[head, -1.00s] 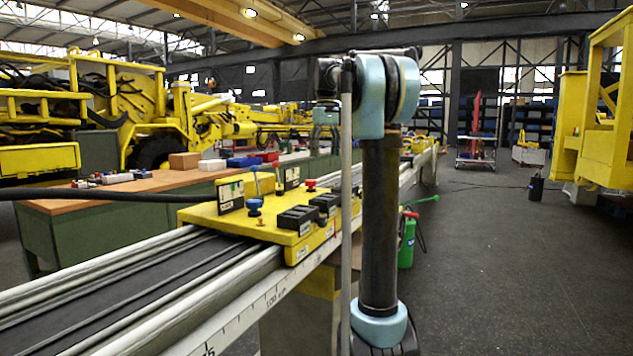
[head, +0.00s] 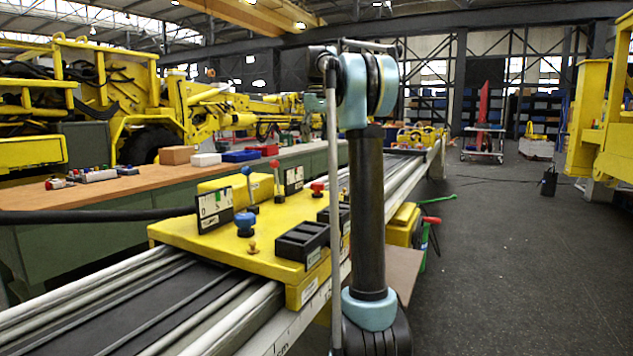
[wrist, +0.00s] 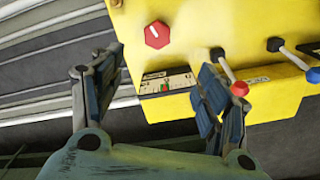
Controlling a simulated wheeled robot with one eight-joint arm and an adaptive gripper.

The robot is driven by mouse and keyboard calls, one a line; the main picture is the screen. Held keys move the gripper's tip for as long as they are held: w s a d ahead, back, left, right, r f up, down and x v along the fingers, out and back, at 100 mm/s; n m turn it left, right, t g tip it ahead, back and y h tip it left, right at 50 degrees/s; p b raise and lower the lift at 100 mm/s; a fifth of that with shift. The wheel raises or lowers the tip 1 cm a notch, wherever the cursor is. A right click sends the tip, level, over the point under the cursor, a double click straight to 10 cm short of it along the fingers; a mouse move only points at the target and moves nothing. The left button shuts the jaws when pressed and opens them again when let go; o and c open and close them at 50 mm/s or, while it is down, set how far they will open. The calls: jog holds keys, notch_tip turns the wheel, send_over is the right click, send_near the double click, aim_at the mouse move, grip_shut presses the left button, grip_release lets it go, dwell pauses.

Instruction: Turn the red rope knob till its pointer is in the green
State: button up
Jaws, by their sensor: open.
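The red rope knob (wrist: 157,35) sits on a yellow panel (wrist: 205,22) in the wrist view, with a white line toward its upper left. In the head view it is the red knob (head: 317,188) at the panel's right part. Below it in the wrist view is a gauge (wrist: 168,83) with a small green patch; its pointer is too small to read. My gripper (wrist: 166,55) is open and empty, its fingers left and right of the gauge, the knob beyond the tips. I cannot tell its height above the panel. The head view does not show my gripper.
Levers with a red ball (wrist: 240,89) and a blue ball (wrist: 313,75) stand right of my right finger. A blue knob (head: 245,222), black boxes (head: 301,243) and a second gauge card (head: 214,208) are on the panel.

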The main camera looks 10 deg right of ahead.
aim_at(318, 183)
jog(key=f, duration=1.7)
jog(key=shift+w+d+f, duration=0.1)
jog(key=shift+d+f, duration=0.1)
jog(key=shift+d, duration=0.05)
jog(key=shift+c, duration=0.6)
jog(key=c, duration=1)
